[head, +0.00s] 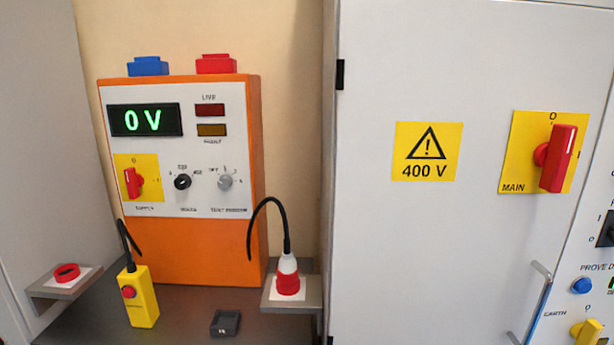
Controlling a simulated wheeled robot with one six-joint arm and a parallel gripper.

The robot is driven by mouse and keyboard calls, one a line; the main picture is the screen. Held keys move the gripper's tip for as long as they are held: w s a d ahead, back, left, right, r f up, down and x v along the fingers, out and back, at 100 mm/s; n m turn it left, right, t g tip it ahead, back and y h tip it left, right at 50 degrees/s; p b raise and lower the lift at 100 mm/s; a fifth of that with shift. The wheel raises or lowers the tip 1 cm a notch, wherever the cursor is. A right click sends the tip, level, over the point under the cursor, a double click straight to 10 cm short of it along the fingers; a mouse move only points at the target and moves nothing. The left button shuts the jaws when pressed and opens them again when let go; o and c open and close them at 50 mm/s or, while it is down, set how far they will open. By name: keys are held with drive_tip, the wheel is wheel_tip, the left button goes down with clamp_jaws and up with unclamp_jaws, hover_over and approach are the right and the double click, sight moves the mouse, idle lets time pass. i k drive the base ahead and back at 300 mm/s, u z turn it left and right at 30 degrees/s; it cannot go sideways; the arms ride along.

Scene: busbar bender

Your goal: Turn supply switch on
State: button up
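The supply switch (134,182) is a small red rotary handle on a yellow plate, at the lower left of the orange unit's white front panel (217,150). A "0" mark is above the handle and a small mark is to its right. The handle stands about upright, toward the "0". The display (145,120) above it reads 0 V in green. The live lamp (209,110) is dark red and the fault lamp (211,130) is dull amber; neither looks lit. My gripper is not in view.
A yellow pendant (141,300) with a red button stands below the supply switch. A red-white plug (288,275) with a black cable sits on a right shelf. A grey cabinet door (430,250) with a larger red main switch (558,158) fills the right. A black block (226,323) lies in front.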

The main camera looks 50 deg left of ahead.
sight(133, 182)
drive_tip(key=u, duration=2.55)
drive_tip(key=k, duration=0.45)
drive_tip(key=u, duration=0.6)
drive_tip(key=i, duration=1.65)
drive_tip(key=z, duration=0.8)
